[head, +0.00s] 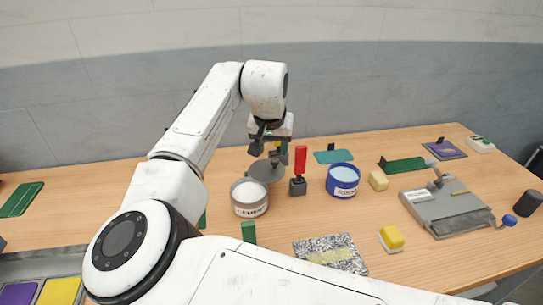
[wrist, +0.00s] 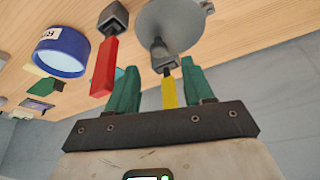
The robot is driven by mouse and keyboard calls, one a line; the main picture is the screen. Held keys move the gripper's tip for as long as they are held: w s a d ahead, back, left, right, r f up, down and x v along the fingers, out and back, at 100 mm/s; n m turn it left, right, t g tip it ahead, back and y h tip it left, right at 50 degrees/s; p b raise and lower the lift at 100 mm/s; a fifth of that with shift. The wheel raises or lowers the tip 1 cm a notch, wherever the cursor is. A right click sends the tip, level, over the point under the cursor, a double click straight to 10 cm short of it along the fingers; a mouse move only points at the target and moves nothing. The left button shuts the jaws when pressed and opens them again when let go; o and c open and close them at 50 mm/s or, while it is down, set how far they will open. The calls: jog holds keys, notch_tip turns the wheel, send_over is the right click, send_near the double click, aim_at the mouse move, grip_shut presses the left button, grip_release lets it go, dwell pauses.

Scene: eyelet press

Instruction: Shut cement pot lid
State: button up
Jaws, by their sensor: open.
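The cement pot (head: 250,204) is a grey can with a white label and pale contents, standing on the table with its top uncovered. Its round grey lid (head: 267,172) shows open at the pot's back edge, and it also shows at the top of the wrist view (wrist: 185,24). My gripper (head: 269,150) is open just above and behind the lid. In the wrist view its green fingers (wrist: 160,88) are spread, with a dark piece and a yellow strip showing between them. I cannot tell whether they touch it.
A red-handled tool (head: 300,162) stands close right of the lid. A blue pot (head: 342,182) is further right. A green block (head: 248,232) and a speckled slab (head: 330,252) lie in front. A grey press (head: 445,203) stands at the right.

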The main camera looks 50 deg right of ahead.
aim_at(274, 160)
jog(key=shift+x, duration=2.8)
jog(key=shift+d, duration=0.1)
jog(key=shift+c, duration=0.2)
jog(key=shift+r, duration=0.1)
grip_shut()
